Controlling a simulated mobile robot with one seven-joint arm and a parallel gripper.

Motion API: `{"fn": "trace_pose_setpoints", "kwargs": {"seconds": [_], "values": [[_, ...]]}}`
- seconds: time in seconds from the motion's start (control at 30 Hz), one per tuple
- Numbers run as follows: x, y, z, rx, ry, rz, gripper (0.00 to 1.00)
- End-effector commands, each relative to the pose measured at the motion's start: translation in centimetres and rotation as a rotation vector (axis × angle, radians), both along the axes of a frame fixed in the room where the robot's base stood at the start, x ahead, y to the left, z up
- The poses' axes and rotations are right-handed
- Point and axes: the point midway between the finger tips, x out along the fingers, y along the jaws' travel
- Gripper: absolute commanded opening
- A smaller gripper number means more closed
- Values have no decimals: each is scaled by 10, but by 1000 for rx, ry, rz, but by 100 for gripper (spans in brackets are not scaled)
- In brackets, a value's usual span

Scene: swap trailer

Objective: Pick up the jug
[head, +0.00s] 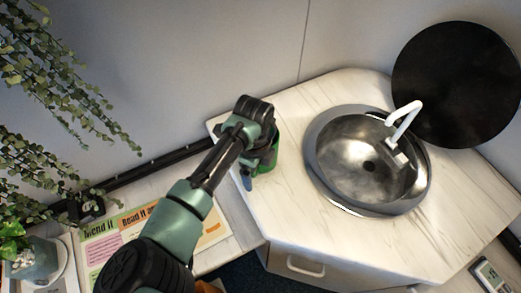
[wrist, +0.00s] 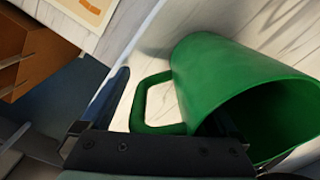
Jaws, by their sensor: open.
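The green jug (wrist: 215,75) fills the right of the wrist view, its open mouth facing the camera and its handle (wrist: 141,103) on the left. It stands on the pale counter. In the head view only a green strip of the jug (head: 274,158) shows, the rest hidden behind my wrist. My gripper (wrist: 168,112) is open at the jug. One bluish finger is left of the handle; a dark finger shows at the jug's mouth, so the handle lies between them in the picture. I cannot tell whether either finger touches. One fingertip of my gripper (head: 249,182) shows in the head view.
A round metal sink (head: 345,160) with a white tap (head: 405,115) is right of the jug. A black round disc (head: 455,80) stands behind it. Printed sheets (head: 110,245) and a potted plant (head: 35,260) are at left. Bare counter (head: 285,225) lies in front.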

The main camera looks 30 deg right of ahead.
Motion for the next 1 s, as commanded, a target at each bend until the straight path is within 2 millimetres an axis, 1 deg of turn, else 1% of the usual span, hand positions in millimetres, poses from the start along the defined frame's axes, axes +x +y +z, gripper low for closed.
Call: {"fn": "trace_pose_setpoints", "kwargs": {"seconds": [0.1,0.13,0.27,0.3,0.37,0.4,0.47,0.5,0.57,0.6,0.67,1.0], "values": [[0,0,0,0,0,-1,95],[0,0,0,0,0,-1,94],[0,0,0,0,0,0,70],[0,0,0,0,0,0,63],[0,0,1,0,0,0,52],[0,0,1,0,0,0,45],[0,0,1,-1,-1,0,34],[0,0,1,-1,-1,0,27],[0,0,1,-1,-1,0,16],[0,0,1,-1,-1,0,9],[0,0,1,-1,-1,0,0],[0,0,1,-2,-1,0,0]]}}
